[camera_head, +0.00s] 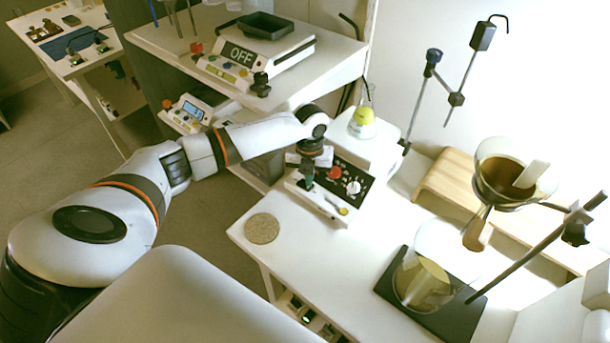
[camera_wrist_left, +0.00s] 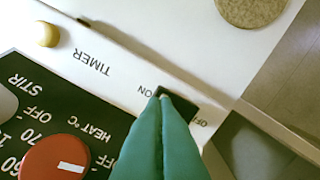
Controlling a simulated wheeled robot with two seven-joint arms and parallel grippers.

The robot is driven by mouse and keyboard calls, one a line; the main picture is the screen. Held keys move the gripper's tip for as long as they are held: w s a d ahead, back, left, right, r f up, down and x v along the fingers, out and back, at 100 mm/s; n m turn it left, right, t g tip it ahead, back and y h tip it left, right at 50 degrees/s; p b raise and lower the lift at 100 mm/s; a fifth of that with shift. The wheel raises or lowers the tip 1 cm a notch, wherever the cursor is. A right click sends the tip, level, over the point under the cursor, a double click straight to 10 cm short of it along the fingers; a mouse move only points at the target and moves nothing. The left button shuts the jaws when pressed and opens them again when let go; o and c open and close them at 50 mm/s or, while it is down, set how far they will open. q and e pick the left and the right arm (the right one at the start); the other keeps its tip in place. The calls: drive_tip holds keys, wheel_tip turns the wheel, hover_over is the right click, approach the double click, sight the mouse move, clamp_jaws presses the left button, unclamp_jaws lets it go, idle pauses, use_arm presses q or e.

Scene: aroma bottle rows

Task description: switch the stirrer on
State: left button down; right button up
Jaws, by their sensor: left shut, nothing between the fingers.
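The stirrer (camera_head: 383,150) is a white hotplate unit with a black control panel, a red knob, a white knob and a flask of yellow liquid (camera_head: 362,124) on top. In the left wrist view its red knob (camera_wrist_left: 50,160) sits by the HEAT label, with STIR and TIMER labels nearby. A black rocker switch (camera_wrist_left: 199,108) lies between ON and OFF labels on the white front. My left gripper (camera_head: 307,184) is shut and empty, with green fingers. Its fingertips (camera_wrist_left: 164,97) overlap the ON end of the switch; I cannot tell whether they touch. The fingers hide part of the switch.
A round cork mat (camera_head: 262,229) lies on the white table near its front edge. A dripper stand over a glass jug (camera_head: 424,284) is at the right. Bare table lies between mat and jug.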

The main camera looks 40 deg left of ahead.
use_arm(q)
drive_tip(key=shift+f, duration=0.55)
wheel_tip(320, 180, up, 7)
drive_tip(key=p, duration=0.7)
drive_tip(key=shift+r, duration=0.1)
idle(0.5)
